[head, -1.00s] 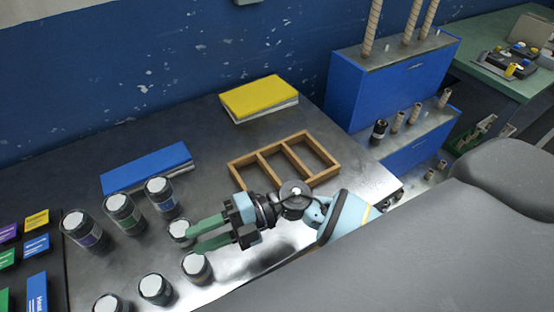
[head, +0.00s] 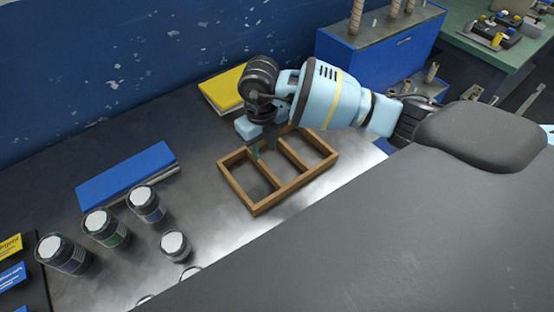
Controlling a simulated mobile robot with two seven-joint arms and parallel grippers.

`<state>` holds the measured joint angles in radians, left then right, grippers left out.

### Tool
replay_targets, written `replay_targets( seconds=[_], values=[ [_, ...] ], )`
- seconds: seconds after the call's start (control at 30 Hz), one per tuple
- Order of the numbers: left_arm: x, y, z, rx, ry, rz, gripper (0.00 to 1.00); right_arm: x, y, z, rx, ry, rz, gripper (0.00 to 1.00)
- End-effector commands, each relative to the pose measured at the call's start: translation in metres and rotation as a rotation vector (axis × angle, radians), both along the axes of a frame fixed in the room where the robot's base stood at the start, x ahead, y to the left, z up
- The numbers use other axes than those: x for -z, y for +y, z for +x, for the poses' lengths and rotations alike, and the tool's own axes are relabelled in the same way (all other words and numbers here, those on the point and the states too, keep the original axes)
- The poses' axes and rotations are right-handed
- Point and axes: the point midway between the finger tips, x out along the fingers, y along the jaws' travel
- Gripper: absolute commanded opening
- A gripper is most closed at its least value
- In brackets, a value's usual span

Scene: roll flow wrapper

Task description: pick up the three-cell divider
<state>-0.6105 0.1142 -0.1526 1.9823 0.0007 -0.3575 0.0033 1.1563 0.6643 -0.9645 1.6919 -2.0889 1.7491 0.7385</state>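The three-cell divider (head: 267,206) is a brown wooden frame with three open cells, lying flat on the dark metal table. My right gripper (head: 264,150) points down at its back side, near the inner wall between the left and middle cells. The green fingers look apart, and the tips reach down to about the frame's height. The gripper body hides part of the back rail, so contact with the wood cannot be made out. My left gripper is not in view.
A yellow block (head: 222,90) lies behind the divider, partly behind my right arm. A blue block (head: 125,175) and several lidded jars (head: 106,229) stand to the left. A blue stepped cabinet (head: 345,55) is at the back right. Bare table (head: 205,180) lies left of the divider.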

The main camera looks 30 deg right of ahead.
Motion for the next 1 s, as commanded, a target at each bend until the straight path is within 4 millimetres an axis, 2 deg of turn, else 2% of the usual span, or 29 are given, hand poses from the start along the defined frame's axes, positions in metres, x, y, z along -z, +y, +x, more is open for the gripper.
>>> replay_targets(
  seconds=[0.2,0.43,0.73,1.0],
  values=[
    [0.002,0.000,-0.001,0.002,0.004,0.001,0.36,0.022,0.001,0.000,0.000,0.003,0.002,0.36],
    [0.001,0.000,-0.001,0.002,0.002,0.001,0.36,0.030,0.002,0.000,-0.002,0.003,0.004,0.36],
    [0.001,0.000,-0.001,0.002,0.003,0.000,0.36,0.070,0.005,0.003,-0.002,0.004,0.004,0.36],
    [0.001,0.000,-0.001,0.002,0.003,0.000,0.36,0.076,0.004,0.003,-0.002,0.001,0.004,0.36]
  ],
)
